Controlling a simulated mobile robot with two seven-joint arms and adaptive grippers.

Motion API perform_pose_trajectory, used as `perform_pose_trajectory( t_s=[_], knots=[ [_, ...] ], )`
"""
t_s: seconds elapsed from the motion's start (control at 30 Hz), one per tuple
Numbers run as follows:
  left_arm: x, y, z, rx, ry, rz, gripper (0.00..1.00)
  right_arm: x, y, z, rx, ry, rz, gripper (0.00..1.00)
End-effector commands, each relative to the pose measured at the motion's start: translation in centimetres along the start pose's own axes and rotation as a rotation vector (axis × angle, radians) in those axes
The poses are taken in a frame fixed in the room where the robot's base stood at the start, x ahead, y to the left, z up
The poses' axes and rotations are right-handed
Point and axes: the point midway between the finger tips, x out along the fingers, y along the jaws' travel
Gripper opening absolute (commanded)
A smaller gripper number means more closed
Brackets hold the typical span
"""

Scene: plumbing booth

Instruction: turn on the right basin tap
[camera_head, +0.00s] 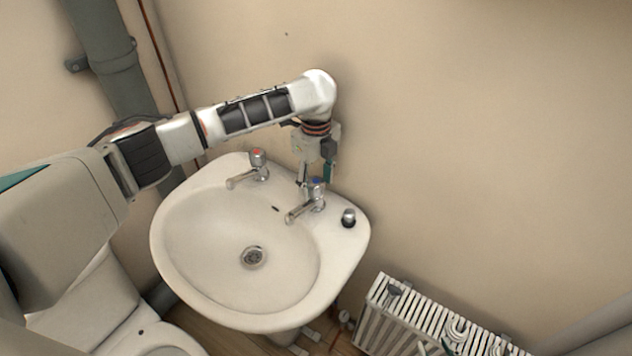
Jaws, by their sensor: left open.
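The right basin tap (315,197) is chrome with a blue-marked top and stands on the back right of the white basin (172,232). Its spout points toward the bowl. The left basin tap (258,163) has a red-marked top and stands to its left. My left gripper (316,182) points down at the right tap from above, its arm reaching in from the left. Its fingers are open, one on each side of the tap's top; I cannot tell whether they touch it. My right gripper does not show.
A small dark-topped chrome piece (348,218) stands on the basin's right rim. A white radiator (405,325) is at the lower right. A toilet (150,340) is at the lower left. A grey pipe (108,55) runs up the wall behind my arm.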

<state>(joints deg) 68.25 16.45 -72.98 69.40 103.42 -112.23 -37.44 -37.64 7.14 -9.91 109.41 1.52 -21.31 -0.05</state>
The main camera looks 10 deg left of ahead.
Motion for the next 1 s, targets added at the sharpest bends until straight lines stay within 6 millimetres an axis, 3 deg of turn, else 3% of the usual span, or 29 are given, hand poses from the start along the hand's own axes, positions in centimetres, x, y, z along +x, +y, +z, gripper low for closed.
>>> perform_pose_trajectory(
  t_s=[0.3, 0.47, 1.0],
  knots=[
    [0.34, 0.0, 0.01, 0.001, -0.001, 0.0, 0.5, 0.13, 0.31, -0.28, 0.001, 0.004, 0.006, 0.33],
    [0.32, 0.0, 0.0, 0.001, -0.001, 0.0, 0.11, 0.15, 0.19, -0.34, 0.005, 0.005, 0.006, 0.33],
    [0.29, -0.02, 0.0, -0.118, 0.0, 0.0, 0.11, 0.15, -0.22, -0.42, 0.01, 0.006, 0.001, 0.33]
  ],
)
